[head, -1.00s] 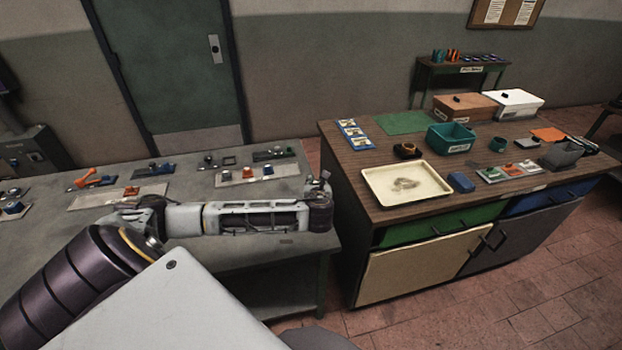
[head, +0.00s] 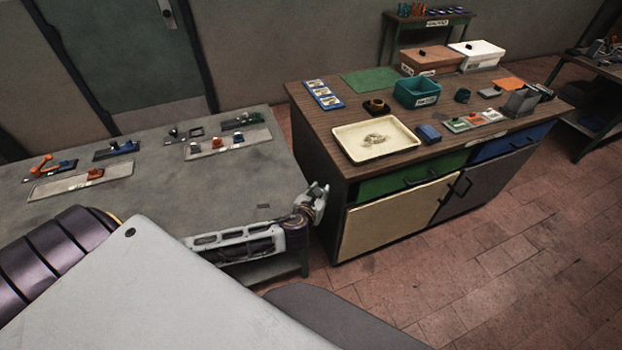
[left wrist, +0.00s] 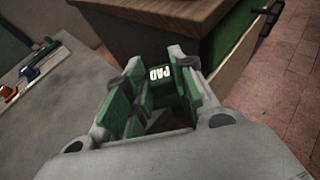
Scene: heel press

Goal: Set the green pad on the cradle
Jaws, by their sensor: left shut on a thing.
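My left gripper (head: 318,200) is beside the near left corner of the wooden bench, by the right end of the grey table. In the left wrist view, the left gripper (left wrist: 158,100) is shut on the green pad (left wrist: 160,86), which has white "PAD" lettering. The pad is held up, clear of the table. It cannot be made out in the head view. I cannot tell which item is the cradle; small fixtures with orange and blue parts (head: 117,149) stand on the grey table. My right gripper is not in view.
The wooden bench (head: 320,122) holds a cream tray (head: 345,142), a teal bin (head: 416,91), a green mat (head: 371,80) and lidded boxes. The grey table (head: 190,190) has bare room at its front and right. Open tiled floor (head: 470,235) lies at the right.

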